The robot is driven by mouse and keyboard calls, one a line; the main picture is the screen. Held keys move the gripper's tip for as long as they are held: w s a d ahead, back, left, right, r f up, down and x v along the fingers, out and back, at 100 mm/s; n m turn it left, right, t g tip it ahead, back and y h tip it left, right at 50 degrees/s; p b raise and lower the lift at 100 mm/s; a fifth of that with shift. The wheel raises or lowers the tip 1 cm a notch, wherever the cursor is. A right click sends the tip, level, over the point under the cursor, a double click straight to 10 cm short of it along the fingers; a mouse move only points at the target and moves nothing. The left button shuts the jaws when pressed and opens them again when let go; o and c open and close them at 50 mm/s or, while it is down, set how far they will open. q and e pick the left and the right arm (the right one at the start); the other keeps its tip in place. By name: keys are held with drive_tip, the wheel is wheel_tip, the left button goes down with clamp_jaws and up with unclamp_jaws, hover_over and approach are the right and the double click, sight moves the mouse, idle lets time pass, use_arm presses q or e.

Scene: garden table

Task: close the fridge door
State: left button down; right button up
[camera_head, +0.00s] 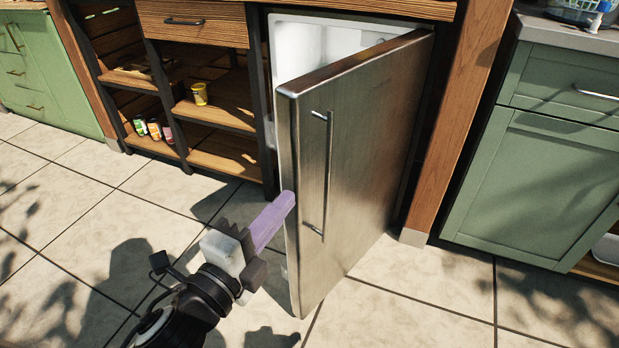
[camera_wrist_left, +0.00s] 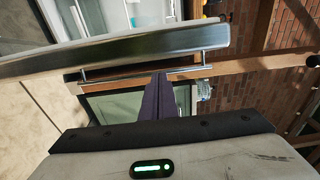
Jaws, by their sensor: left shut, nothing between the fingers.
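The fridge door (camera_head: 365,150) is a brushed steel panel standing ajar, hinged on its right side. The white fridge interior (camera_head: 310,42) shows behind its top edge. A long vertical handle (camera_head: 328,175) is on the door's front face. My left gripper (camera_head: 290,198) is shut and empty, its purple fingers at the door's free left edge, low down. Whether they touch the door is unclear. In the left wrist view the purple fingers (camera_wrist_left: 160,95) point toward the door's edge (camera_wrist_left: 140,47) and handle (camera_wrist_left: 150,75). My right gripper is out of view.
Open wooden shelves (camera_head: 215,115) with small jars and a yellow cup (camera_head: 200,94) stand left of the fridge. A wooden post (camera_head: 455,120) and a green cabinet (camera_head: 545,180) stand to the right. The tiled floor (camera_head: 70,215) in front is clear.

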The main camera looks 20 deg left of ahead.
sight(308, 173)
use_arm(q)
drive_tip(key=w, duration=0.3)
drive_tip(key=w+d, duration=0.1)
drive_tip(key=w, duration=0.2)
drive_tip(key=w+b, duration=0.1)
drive_tip(key=w, duration=0.2)
drive_tip(key=shift+w+d, duration=0.15)
drive_tip(key=shift+w, duration=0.2)
